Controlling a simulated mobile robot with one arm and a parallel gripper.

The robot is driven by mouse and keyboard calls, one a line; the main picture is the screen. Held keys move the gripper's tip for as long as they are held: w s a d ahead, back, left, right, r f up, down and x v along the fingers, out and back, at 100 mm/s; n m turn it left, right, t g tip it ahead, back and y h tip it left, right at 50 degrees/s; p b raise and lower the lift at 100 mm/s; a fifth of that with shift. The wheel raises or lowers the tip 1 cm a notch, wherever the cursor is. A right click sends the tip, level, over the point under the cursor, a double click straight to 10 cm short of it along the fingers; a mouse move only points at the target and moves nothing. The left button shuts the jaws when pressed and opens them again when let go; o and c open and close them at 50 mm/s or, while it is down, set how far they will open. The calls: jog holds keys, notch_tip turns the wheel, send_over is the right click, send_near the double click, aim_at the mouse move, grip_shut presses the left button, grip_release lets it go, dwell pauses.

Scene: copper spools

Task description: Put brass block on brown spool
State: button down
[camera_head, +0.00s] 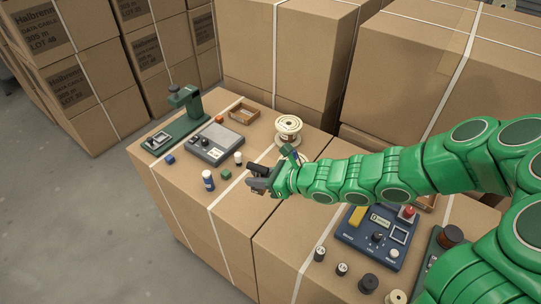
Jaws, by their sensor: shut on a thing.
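My gripper (257,183) is low over the left part of the carton top, at the end of my green arm. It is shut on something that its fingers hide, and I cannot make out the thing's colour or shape. No brass block can be clearly picked out on the cartons. A spool with dark brown winding (450,236) stands at the right, partly hidden by my arm and well apart from my gripper. A pale, cream-flanged spool (289,127) stands just behind my gripper.
Near my gripper are a green cube (226,174), a blue-and-white bottle (208,180) and a grey device (210,144). A wooden tray (243,112) lies behind. A blue panel (376,240) and several small spools are at the right front. Tall cartons (290,50) rise behind.

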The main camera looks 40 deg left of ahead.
notch_tip(320, 180, up, 17)
jog(key=m+t, duration=0.3)
send_over(289, 123)
jog(key=shift+a+f, duration=0.1)
jog(key=shift+f, duration=8.85)
jog(key=shift+f, duration=0.1)
